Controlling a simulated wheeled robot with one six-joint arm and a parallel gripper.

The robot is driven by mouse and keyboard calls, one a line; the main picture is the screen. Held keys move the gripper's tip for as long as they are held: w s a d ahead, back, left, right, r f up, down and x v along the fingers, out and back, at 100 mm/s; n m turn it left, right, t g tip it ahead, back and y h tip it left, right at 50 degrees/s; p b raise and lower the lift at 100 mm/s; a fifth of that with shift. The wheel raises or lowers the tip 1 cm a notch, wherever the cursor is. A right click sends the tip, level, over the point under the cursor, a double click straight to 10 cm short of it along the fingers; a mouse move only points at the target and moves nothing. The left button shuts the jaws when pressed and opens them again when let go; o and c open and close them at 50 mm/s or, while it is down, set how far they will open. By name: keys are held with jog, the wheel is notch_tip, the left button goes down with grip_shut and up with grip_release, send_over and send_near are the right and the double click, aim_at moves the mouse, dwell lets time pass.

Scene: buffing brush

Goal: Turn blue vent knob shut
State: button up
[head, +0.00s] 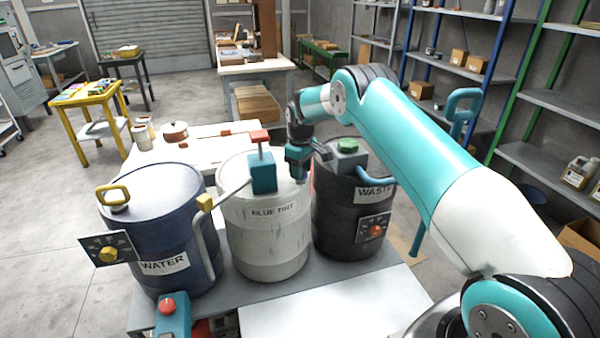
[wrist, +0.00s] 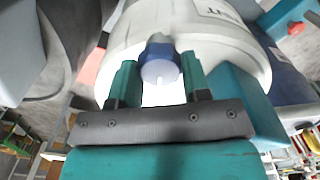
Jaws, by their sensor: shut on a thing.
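My gripper (wrist: 160,77) is shut on the blue vent knob (wrist: 158,57), with one teal finger on each side of it in the wrist view. The knob has a round, pale end face with a small white mark. It sits at the top of the white barrel (wrist: 197,40). In the head view my gripper (head: 298,168) reaches down at the right rear of that barrel, labelled "BLUE TINT" (head: 268,235). The gripper hides the knob there.
A teal pump block with a red-topped handle (head: 262,170) stands on the white barrel, close to my gripper. A dark blue "WATER" barrel (head: 160,215) stands left and a black "WASTE" barrel (head: 335,215) right, with a green cap (head: 348,146) on top.

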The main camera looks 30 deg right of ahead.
jog(key=m+b, duration=0.2)
jog(key=m, duration=0.3)
jog(key=shift+m, duration=0.3)
dwell(0.4)
jog(key=o, duration=0.9)
jog(key=shift+r+b, duration=1.1)
jog(key=shift+r, duration=7.65)
jog(key=shift+a, duration=0.1)
